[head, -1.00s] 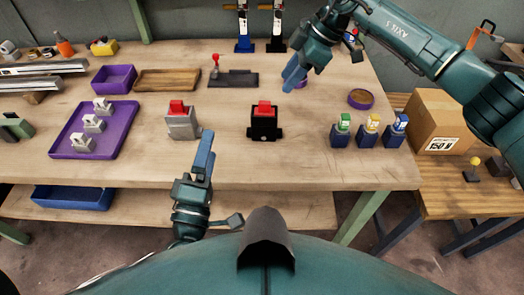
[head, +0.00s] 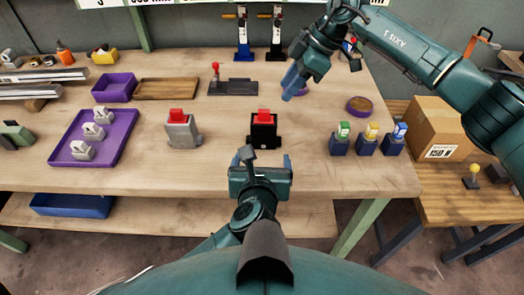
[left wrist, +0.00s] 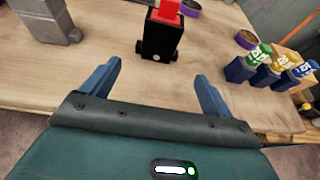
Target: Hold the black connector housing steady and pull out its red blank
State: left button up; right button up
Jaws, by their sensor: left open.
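The black connector housing (head: 263,133) stands upright on the workbench with its red blank (head: 264,116) seated in the top. My left gripper (head: 262,160) is open and empty, just in front of the housing on the near side, apart from it. In the left wrist view the housing (left wrist: 160,42) stands beyond the gap between the two blue fingers (left wrist: 157,72), and the red blank (left wrist: 167,8) is cut by the top edge. My right gripper (head: 291,85) hangs behind and to the right of the housing, away from it; its finger opening is unclear.
A grey housing (head: 183,134) with a red top stands left of the black one. A purple tray (head: 119,153) holds white parts at the left. Several blue housings with coloured tops, one green (head: 342,130), stand at the right. The bench between the black and blue housings is clear.

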aim_at(263, 138)
pick_arm(q)
jog(key=x, duration=1.2)
jog(key=shift+w, duration=0.3)
jog(key=shift+c, duration=0.3)
jog(key=c, duration=1.2)
